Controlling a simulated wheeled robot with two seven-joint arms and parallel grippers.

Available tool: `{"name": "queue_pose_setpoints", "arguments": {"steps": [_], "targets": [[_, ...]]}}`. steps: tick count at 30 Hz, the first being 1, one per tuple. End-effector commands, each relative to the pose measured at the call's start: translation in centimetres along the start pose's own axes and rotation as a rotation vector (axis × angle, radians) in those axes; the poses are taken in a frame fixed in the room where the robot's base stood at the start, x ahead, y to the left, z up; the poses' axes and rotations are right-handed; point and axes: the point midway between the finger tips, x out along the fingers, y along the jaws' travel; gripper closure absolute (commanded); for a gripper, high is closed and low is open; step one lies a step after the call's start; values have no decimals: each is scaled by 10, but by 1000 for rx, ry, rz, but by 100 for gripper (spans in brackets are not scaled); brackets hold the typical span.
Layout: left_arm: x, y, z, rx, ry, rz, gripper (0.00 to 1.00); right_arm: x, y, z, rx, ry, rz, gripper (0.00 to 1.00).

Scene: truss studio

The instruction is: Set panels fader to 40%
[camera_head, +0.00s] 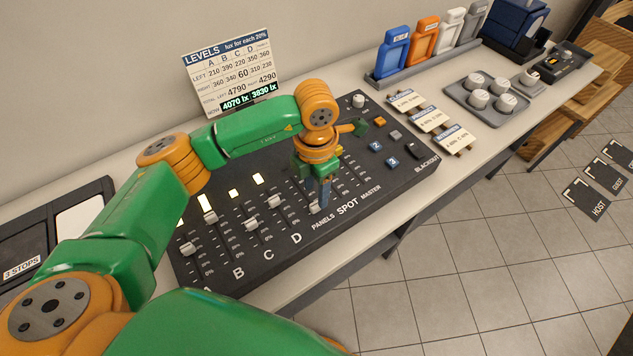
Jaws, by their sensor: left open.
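The dark mixing console (260,267) lies on the bench with labelled fader columns A, B, C, D, PANELS, SPOT and MASTER. My left gripper (322,200) points down over the PANELS column, its fingers at or just above the PANELS fader cap (314,208), low in its slot. The fingers partly cover the cap and its scale, so I cannot tell its exact level or whether they touch it. White caps show in other columns, such as the D fader (274,201) and the C fader (251,224). My right gripper is not in view.
A levels card (228,72) stands behind the console. Blue, orange, white and grey frames (425,42) stand in a rack at the back. A grey tray (484,100) holds several round pieces. Paper cards (425,119) lie right of the console.

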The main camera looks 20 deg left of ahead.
Motion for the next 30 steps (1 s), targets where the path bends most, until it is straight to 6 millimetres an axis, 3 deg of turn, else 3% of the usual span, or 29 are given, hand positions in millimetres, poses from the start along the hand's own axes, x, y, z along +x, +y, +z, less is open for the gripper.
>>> {"name": "queue_pose_setpoints", "arguments": {"steps": [6, 14, 15, 20, 21, 30], "targets": [[34, -1, 0, -2, 1, -3, 50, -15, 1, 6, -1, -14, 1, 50], [42, 0, 0, 0, -1, -1, 50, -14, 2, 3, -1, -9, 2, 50], [42, 0, 0, 0, -2, -1, 53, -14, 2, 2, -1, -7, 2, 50], [41, 0, 0, 0, -2, -2, 96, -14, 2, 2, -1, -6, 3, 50], [41, 0, 0, 0, -1, -2, 100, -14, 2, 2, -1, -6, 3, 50], [41, 0, 0, 0, -1, -2, 100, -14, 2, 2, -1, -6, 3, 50]]}}
